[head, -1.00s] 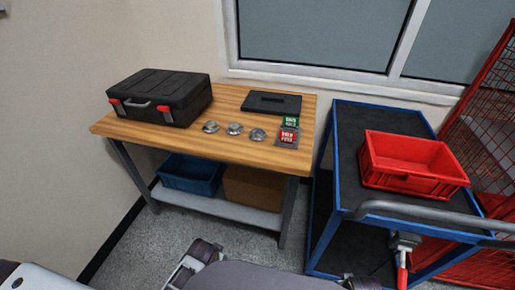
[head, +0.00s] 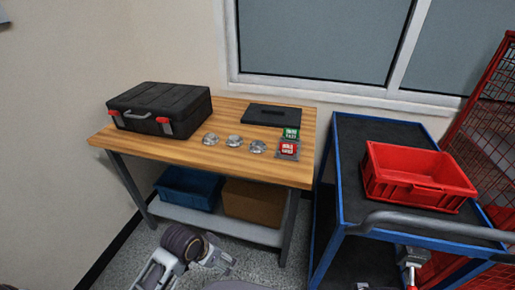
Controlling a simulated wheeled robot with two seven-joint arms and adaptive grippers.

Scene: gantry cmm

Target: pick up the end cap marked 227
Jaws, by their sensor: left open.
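Three small silver metal caps sit in a row on the wooden workbench (head: 165,148): a left one (head: 211,139), a middle one (head: 234,141) and a right one (head: 258,147). Their markings are too small to read, so I cannot tell which is 227. My left gripper (head: 226,264) is low at the bottom of the head view, in front of the bench and below its top. It is open and well apart from the caps.
A black toolbox (head: 160,108) and a flat black case (head: 272,115) stand on the bench, with green (head: 291,134) and red (head: 288,148) signs beside the caps. A blue cart (head: 345,190) with a red crate (head: 415,190) stands right. The bench's front strip is clear.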

